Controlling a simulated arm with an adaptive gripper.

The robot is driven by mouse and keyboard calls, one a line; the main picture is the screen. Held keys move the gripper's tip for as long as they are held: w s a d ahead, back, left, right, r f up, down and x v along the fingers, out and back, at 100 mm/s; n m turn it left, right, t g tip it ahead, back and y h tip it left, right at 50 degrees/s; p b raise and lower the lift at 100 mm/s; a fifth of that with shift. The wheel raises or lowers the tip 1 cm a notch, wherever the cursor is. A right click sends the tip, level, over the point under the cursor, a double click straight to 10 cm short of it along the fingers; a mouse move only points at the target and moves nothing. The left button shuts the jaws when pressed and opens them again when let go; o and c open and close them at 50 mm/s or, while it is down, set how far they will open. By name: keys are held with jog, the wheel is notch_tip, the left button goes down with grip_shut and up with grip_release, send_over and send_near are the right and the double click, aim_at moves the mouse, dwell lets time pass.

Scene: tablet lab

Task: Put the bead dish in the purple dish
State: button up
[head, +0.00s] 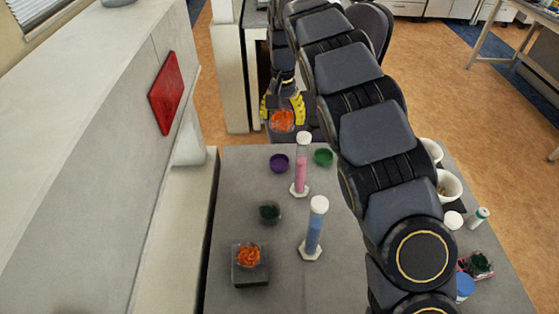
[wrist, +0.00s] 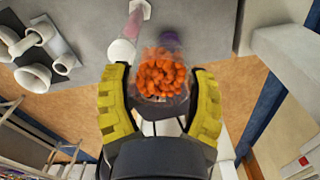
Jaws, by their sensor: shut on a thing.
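My gripper (head: 283,112), with yellow fingers, is shut on the bead dish (head: 282,121), a clear dish filled with orange beads. In the head view it is held at the far end of the grey table, beyond the purple dish (head: 279,162). In the wrist view the bead dish (wrist: 160,78) sits between the two fingers of the gripper (wrist: 158,84). The purple dish, small and round, stands on the table and looks empty. In the wrist view it shows only partly (wrist: 171,40), behind the bead dish.
Close to the purple dish stand a pink cylinder (head: 301,165) with a white cap and a green dish (head: 323,157). Nearer are a dark green dish (head: 269,213), a blue cylinder (head: 315,229) and a dish of orange pieces (head: 248,255) on a dark block. White mortars (head: 448,186) stand right.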

jog(key=w+a+f+m, duration=0.3)
jog(key=w+f+m, duration=0.2)
jog(key=w, duration=0.1)
jog(key=m, duration=0.7)
send_over(280, 166)
notch_tip(280, 166, down, 9)
notch_tip(280, 166, down, 8)
jog(key=shift+w+r, duration=0.1)
jog(key=shift+f, duration=0.2)
jog(key=o, duration=1.1)
